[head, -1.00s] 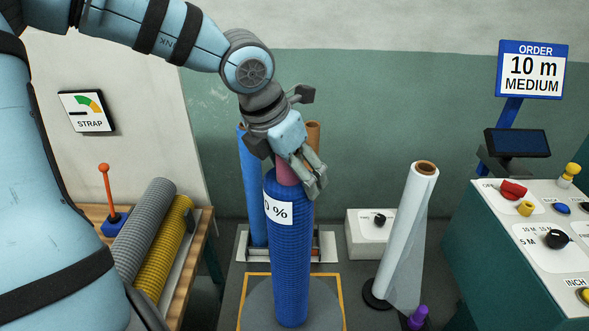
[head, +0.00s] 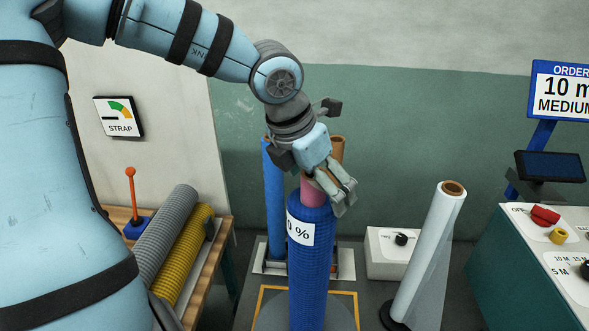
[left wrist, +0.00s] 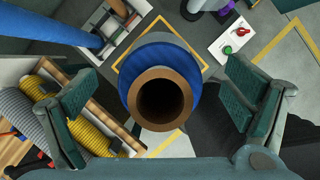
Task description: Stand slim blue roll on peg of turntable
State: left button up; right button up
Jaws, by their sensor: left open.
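The blue roll (head: 308,265), with a white percent label and a core sticking out on top, stands upright over the grey turntable disc (head: 268,319). Its blue top (left wrist: 160,57) and hollow brown core (left wrist: 160,75) show end-on in the left wrist view. My left gripper (head: 330,187) is at the core's top. It is open, with its fingers on either side of the core and apart from it in the left wrist view. The peg is hidden, so I cannot tell how the roll's base sits on it. My right gripper is not in view.
Another blue roll (head: 274,200) and a brown tube stand behind. A white roll (head: 430,255) leans at right, near a white box (head: 385,262). Grey and yellow rolls (head: 185,255) lie on a bench at left. A control console (head: 500,260) is far right.

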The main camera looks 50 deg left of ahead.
pick_arm(q)
jog(key=s+a+r, duration=0.1)
jog(key=s+r, duration=0.1)
jog(key=s, duration=1)
jog(key=shift+s, duration=0.35)
